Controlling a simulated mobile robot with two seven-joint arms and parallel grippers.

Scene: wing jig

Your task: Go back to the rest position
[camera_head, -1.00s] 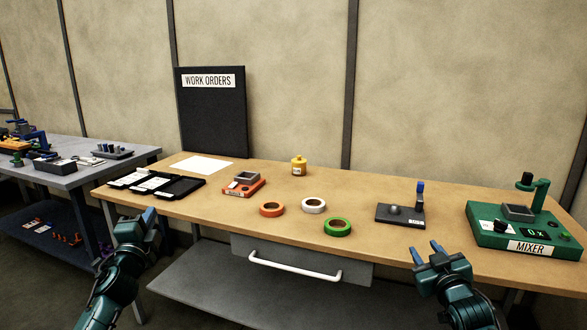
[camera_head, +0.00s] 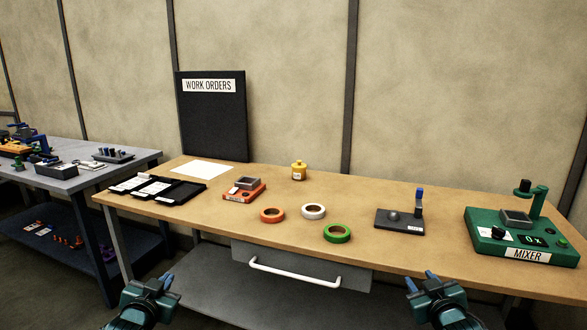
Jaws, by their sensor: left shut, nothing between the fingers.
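My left gripper (camera_head: 168,281) is low at the lower left, in front of the wooden table (camera_head: 250,232) and below its top. It is shut with nothing in it. My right gripper (camera_head: 420,281) is low at the lower right, also in front of the table's front edge. Its two blue fingertips show a gap between them, and nothing is seen in it. Both grippers are apart from everything on the table.
On the table stand a green mixer (camera_head: 527,236), a dark base with a blue-topped post (camera_head: 400,220), tape rolls (camera_head: 337,233), a yellow jar (camera_head: 298,171), an orange device (camera_head: 240,192) and black trays (camera_head: 180,192). A white drawer handle (camera_head: 295,275) juts out between my grippers.

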